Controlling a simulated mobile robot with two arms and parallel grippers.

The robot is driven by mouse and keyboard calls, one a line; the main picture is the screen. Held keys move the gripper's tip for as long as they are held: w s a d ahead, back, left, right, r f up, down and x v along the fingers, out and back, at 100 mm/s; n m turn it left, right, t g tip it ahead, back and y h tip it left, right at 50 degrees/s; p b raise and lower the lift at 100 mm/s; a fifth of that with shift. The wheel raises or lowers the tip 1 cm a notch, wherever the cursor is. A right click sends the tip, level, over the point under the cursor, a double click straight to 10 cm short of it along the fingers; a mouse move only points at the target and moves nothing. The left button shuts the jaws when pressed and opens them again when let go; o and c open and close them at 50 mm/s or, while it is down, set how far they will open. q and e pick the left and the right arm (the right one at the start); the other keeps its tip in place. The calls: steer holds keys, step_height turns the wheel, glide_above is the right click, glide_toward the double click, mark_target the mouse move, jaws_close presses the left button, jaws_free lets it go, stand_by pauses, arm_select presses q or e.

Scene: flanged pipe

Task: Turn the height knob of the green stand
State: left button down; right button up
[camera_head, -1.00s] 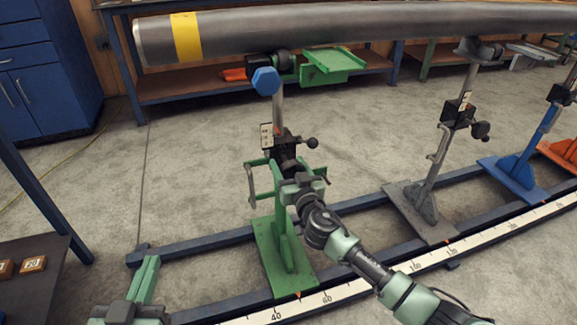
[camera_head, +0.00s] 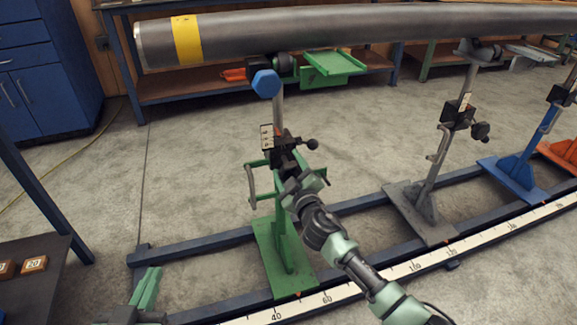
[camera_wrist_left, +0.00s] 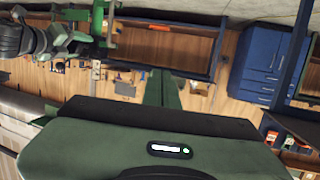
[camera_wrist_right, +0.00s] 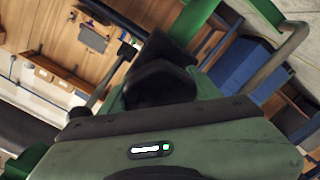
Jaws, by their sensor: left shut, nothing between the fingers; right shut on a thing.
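The green stand (camera_head: 285,265) stands upright on the rails, with a black clamp block and a scale plate (camera_head: 267,137) on its post. My right gripper (camera_head: 292,178) is at the front of the block and shut on the dark height knob. The gripper mostly hides the knob in the head view. In the right wrist view the dark knob (camera_wrist_right: 160,85) sits between the green fingers. My left gripper (camera_head: 147,286) is low at the left, shut and empty, well apart from the stand.
A grey pipe (camera_head: 330,30) with a yellow band rests across the stand tops. A black ball-ended lever (camera_head: 312,144) and a grey crank handle (camera_head: 250,185) flank my right gripper. A grey stand (camera_head: 424,205) and a blue stand (camera_head: 520,178) stand to the right.

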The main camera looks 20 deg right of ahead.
steer(key=n, duration=0.5)
steer(key=shift+n+p, duration=0.3)
steer(key=shift+p, duration=0.1)
arm_select(q)
steer(key=s+a+f+g+y, duration=0.1)
steer(key=s+a+f+g, duration=0.1)
steer(key=s+f+g, duration=0.2)
steer(key=shift+f+p, duration=0.4)
steer(key=shift+f, duration=0.9)
arm_select(e)
steer(key=shift+f+n, duration=0.15)
steer(key=shift+n, duration=2.45)
arm_select(q)
steer(key=shift+s+f, duration=0.1)
arm_select(e)
steer(key=shift+a, duration=0.1)
steer(key=o, duration=1.4)
steer(key=shift+c, duration=0.2)
steer(key=shift+s, duration=0.25)
arm_select(q)
steer(key=s+a+f+g+y+p, duration=0.1)
steer(key=s+a+f+g, duration=0.1)
steer(key=s, duration=0.3)
steer(key=shift+s+f+g, duration=0.15)
steer(key=shift+f+g, duration=0.65)
steer(key=shift+f, duration=0.05)
arm_select(e)
steer(key=s, duration=0.7)
steer(key=shift+s+d, duration=0.2)
